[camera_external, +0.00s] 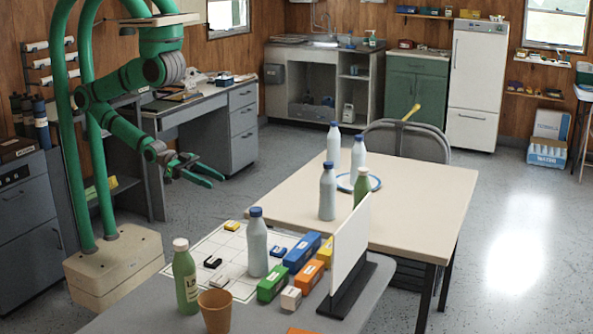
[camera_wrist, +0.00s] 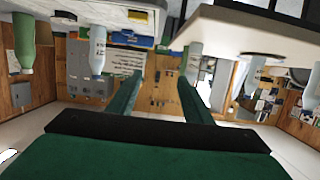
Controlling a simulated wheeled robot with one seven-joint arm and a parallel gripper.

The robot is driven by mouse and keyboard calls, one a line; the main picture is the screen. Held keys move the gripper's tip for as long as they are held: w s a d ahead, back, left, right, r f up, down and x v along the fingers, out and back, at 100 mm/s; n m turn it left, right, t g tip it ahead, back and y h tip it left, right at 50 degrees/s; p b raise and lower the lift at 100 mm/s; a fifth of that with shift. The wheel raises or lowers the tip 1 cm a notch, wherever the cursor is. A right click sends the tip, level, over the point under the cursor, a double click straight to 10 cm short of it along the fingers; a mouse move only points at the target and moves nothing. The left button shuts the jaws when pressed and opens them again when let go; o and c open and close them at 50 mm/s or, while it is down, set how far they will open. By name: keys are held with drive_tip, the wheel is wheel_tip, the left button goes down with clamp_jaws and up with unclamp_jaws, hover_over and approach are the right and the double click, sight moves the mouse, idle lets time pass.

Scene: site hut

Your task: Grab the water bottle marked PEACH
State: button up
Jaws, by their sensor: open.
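Several pale bottles with blue caps are in the external view. One bottle (camera_external: 257,245) stands on the near grey table, and others stand on the cream table: a front bottle (camera_external: 327,192), a middle bottle (camera_external: 358,160) and a rear bottle (camera_external: 333,146). Two green bottles have pale caps: a near one (camera_external: 185,280) and one (camera_external: 362,186) partly behind the white panel. No label reads as PEACH. My gripper (camera_external: 214,180) is open and empty, left of the tables and apart from all bottles. The wrist view is upside down, with a green bottle (camera_wrist: 22,45) and pale bottle (camera_wrist: 97,50) left of the fingers (camera_wrist: 160,78).
A white upright panel (camera_external: 350,243) on a dark foot stands at the near table's right. Coloured boxes (camera_external: 301,252) and an orange-brown cup (camera_external: 216,311) crowd that table. A chair (camera_external: 408,140) stands behind the cream table (camera_external: 420,205), whose right part is clear.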

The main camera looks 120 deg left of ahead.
drive_tip(key=o, duration=0.5)
